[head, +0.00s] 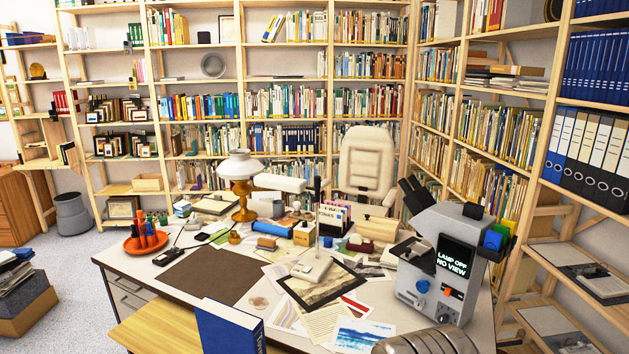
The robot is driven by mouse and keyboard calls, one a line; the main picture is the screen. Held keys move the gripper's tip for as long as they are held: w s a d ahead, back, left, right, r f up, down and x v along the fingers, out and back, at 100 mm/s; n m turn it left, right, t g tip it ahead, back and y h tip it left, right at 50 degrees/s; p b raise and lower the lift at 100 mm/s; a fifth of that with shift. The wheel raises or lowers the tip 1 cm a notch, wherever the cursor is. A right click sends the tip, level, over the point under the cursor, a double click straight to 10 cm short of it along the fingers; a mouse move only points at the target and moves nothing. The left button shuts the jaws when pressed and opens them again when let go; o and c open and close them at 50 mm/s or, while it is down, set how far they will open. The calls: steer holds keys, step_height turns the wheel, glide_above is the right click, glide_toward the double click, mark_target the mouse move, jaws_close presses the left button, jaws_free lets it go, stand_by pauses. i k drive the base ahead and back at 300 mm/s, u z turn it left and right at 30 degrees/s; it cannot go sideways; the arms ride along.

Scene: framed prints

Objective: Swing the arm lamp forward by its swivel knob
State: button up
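A white arm lamp stands on the desk, its flat base (312,269) partly over a dark-framed print (335,288). A thin pale post rises from the base. The white lamp head (279,183) lies level at the top and points left. A small dark upright piece at the head's right end looks like the swivel knob (317,186). A grey instrument (440,262) with eyepieces stands to the right; its screen (457,262) reads "LAMP OFF NO VIEW". My gripper's fingers are not in view.
A blue book (228,328) stands at the front. A cream chair (367,165) and full bookshelves stand behind.

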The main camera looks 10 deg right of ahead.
mark_target(316, 187)
steer(key=u, duration=0.3)
steer(key=k, duration=0.7)
steer(key=u, duration=0.55)
steer(key=k, duration=0.6)
steer(key=u, duration=0.25)
steer(key=i, duration=1.4)
steer(key=z, duration=0.45)
steer(key=i, duration=0.65)
steer(key=z, duration=0.95)
steer(key=i, duration=0.65)
steer(key=z, duration=0.4)
